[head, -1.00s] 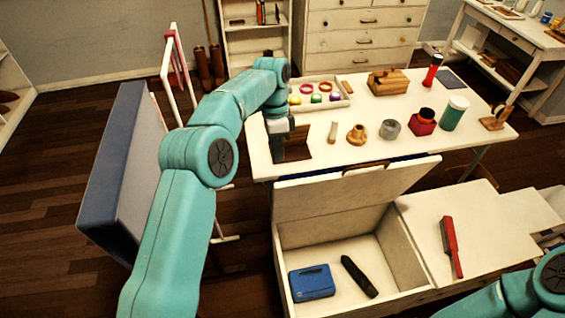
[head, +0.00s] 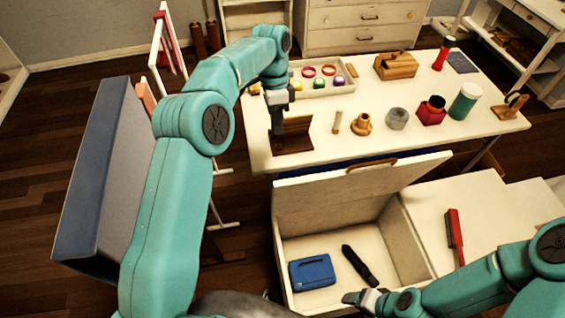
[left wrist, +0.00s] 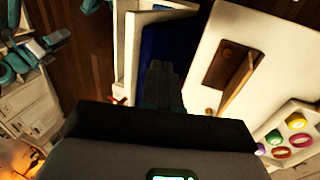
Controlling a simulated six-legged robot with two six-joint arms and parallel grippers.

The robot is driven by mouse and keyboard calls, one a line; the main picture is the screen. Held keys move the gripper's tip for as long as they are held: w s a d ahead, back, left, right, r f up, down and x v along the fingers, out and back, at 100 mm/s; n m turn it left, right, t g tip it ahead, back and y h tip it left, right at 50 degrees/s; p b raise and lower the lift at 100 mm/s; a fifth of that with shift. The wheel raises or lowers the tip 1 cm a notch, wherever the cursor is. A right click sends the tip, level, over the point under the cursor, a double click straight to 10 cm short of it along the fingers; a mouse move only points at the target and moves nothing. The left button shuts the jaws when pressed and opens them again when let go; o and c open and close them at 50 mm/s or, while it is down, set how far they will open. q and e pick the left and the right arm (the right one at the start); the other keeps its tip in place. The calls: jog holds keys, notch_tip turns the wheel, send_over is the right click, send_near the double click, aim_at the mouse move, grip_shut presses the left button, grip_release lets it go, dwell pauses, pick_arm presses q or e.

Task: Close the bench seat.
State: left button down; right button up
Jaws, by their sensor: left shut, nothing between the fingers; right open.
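The bench seat is a white box (head: 412,243) with its lid (head: 340,195) standing raised at the back, leaning toward the table. A brown handle (head: 385,164) is on the lid's upper edge. A blue case (head: 312,271) and a black object (head: 359,265) lie inside. My left gripper (head: 277,130) is shut and empty, pointing down near the table's left side, behind the lid. In the left wrist view its fingers (left wrist: 163,82) show near a dark blue surface, probably the lid's outer face. My right gripper (head: 352,297) is open at the box's front edge.
The white table (head: 335,150) behind the lid holds a wooden stand (head: 293,145), a tray (head: 345,90) of coloured rings and several small items. A red-handled brush (head: 454,235) lies on the closed bench section to the right.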

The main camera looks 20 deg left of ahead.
pick_arm(q)
jog(key=p, duration=0.1)
send_over(282, 175)
jog(key=w+a, duration=0.2)
jog(key=w, duration=0.1)
notch_tip(282, 175, down, 9)
jog(key=s+d, duration=0.1)
jog(key=s+d+f+p, duration=0.1)
jog(key=shift+s, duration=0.4)
jog(key=shift+s+f, duration=0.1)
jog(key=shift+f, duration=0.2)
